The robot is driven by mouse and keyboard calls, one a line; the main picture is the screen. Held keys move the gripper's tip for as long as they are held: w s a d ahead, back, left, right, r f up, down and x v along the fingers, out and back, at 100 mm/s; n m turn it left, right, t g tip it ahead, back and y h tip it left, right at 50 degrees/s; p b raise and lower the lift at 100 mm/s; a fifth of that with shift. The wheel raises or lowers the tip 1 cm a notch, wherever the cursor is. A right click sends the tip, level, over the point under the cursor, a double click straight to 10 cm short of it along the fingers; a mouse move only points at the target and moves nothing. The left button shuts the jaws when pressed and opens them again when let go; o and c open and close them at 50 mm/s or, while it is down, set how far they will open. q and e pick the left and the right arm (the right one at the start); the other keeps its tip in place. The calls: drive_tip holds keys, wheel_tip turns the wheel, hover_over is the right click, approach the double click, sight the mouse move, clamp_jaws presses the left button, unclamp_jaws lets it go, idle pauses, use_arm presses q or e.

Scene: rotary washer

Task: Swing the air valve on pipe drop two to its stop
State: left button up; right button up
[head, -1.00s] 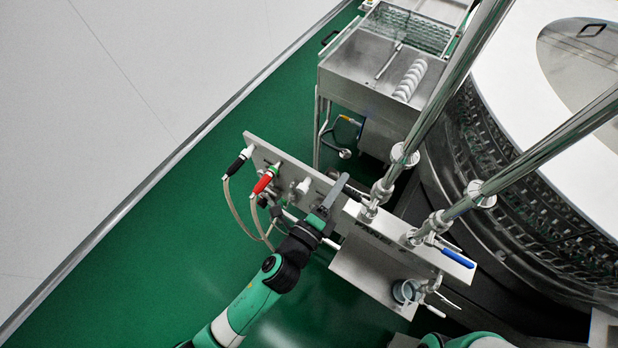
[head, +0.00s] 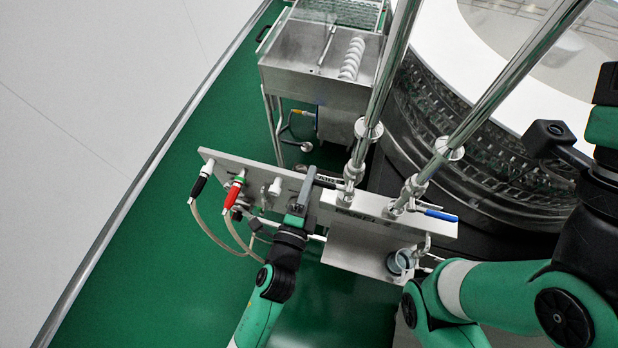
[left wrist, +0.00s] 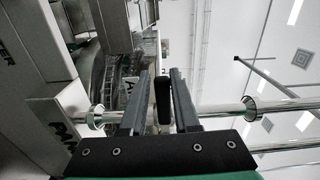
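Two steel pipe drops come down to the service panel. The left pipe (head: 379,95) has a dark valve handle (head: 325,183) reaching left from its foot, and the right pipe (head: 495,98) has a blue-handled valve (head: 440,215). My left gripper (head: 308,180) is at the dark handle. In the left wrist view a black lever (left wrist: 162,100) stands between the two grey fingers (left wrist: 160,85), with a narrow gap at its left side; contact on the right is unclear.
Black and red hose fittings (head: 233,190) with hanging hoses sit on the panel (head: 212,158) left of my gripper. A grey cup (head: 400,261) is below the blue valve. A steel sink (head: 295,72) and the round washer (head: 480,155) stand behind. The green floor at left is clear.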

use_arm(q)
drive_tip(key=shift+o, duration=1.4)
drive_tip(key=v, duration=1.1)
drive_tip(key=shift+s, duration=0.3)
drive_tip(key=shift+a, duration=0.1)
